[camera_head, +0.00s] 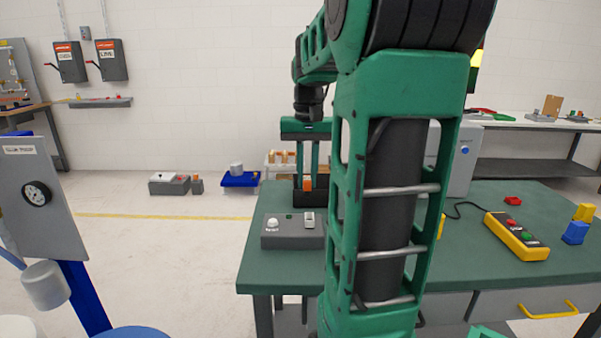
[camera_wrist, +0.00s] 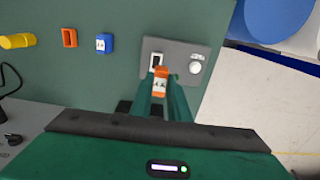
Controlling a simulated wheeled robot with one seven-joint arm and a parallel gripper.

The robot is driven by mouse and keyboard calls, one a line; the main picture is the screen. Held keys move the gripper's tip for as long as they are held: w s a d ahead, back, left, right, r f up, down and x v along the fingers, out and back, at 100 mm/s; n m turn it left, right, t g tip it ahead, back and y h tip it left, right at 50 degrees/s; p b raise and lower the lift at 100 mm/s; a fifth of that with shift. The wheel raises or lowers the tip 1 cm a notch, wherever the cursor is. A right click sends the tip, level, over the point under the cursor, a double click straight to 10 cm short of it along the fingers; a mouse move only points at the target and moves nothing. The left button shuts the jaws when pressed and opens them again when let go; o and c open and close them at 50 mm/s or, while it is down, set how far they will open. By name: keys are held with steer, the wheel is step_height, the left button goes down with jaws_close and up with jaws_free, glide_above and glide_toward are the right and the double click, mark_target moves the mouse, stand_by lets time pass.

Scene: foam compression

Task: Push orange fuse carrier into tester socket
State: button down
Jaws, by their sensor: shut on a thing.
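In the head view my gripper (camera_head: 308,180) points down over the left end of the green table, shut on the orange fuse carrier (camera_head: 307,184). In the wrist view the orange carrier (camera_wrist: 160,86), with a white label, sits between my green fingertips (camera_wrist: 161,82). The grey tester (camera_head: 290,240) is on the table with a white round knob. Its socket (camera_wrist: 156,61), a dark slot in a white frame, shows beside the knob (camera_wrist: 195,67). The carrier's end overlaps the socket's near edge in the wrist view; I cannot tell whether they touch.
The wrist view shows an orange frame (camera_wrist: 69,38), a blue piece (camera_wrist: 104,43) and a yellow cylinder (camera_wrist: 17,41) left of the tester.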

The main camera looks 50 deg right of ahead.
steer(key=shift+s+d+f, duration=0.1)
steer(key=shift+d+f, duration=0.1)
steer(key=shift+f, duration=0.5)
steer(key=shift+s+d+f, duration=0.1)
steer(key=shift+d+f, duration=0.05)
steer(key=shift+f, duration=2.1)
steer(key=shift+s+f, duration=0.15)
steer(key=shift+f, duration=0.05)
steer(key=shift+f, duration=1.2)
steer(key=c, duration=1.6)
jaws_free()
steer(key=shift+r, duration=0.1)
steer(key=shift+r, duration=2.9)
